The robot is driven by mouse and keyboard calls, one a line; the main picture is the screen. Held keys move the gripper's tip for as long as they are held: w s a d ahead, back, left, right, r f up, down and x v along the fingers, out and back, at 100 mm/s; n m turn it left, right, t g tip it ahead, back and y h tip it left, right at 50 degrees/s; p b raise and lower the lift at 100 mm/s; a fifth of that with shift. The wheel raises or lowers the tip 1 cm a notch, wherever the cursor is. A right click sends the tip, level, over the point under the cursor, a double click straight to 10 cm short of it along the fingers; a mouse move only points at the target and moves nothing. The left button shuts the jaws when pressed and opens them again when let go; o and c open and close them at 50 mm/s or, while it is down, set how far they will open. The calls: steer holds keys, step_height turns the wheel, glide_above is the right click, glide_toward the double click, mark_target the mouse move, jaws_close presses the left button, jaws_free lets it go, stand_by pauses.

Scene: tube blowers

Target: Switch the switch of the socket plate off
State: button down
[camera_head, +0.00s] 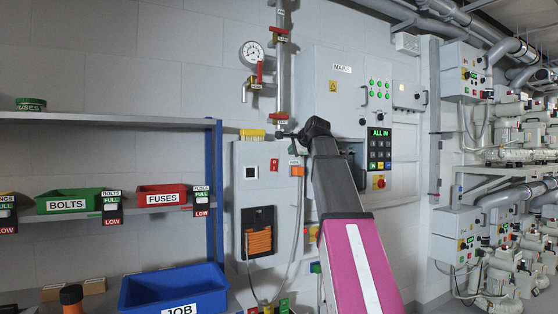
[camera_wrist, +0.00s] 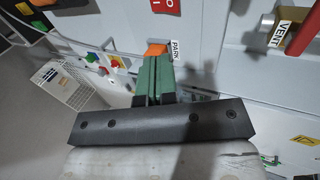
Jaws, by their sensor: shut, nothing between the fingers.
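A red switch (camera_wrist: 166,5) marked O and I is partly cut off at the top edge of the wrist view. A small red switch (camera_head: 274,165) also shows on the grey wall box in the head view. I cannot tell for sure which plate is the socket plate. My gripper (camera_wrist: 152,68) is shut and empty. Its green fingers point toward an orange block (camera_wrist: 157,48) beside a PARK label, below the red switch. I cannot tell whether they touch the block. In the head view my arm hides part of the wall, and the fingertips are not clear.
A red-handled valve tagged VENT (camera_wrist: 285,34) stands out at right in the wrist view. The grey box (camera_head: 243,205) has orange coils and a hanging cable. A control cabinet (camera_head: 345,75) is behind my arm. Shelves with bins (camera_head: 68,200) are at left.

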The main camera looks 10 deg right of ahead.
mark_target(275, 159)
steer(key=x, duration=0.8)
steer(key=r+x, duration=0.1)
steer(key=x, duration=0.3)
steer(key=shift+w+a+r, duration=0.1)
steer(key=shift+w, duration=0.15)
steer(key=shift+w+a, duration=0.3)
steer(key=shift+w, duration=0.5)
steer(key=shift+r, duration=0.1)
steer(key=shift+w+a, duration=0.1)
steer(key=shift+w, duration=0.2)
steer(key=shift+r, duration=0.25)
steer(key=shift+r, duration=0.65)
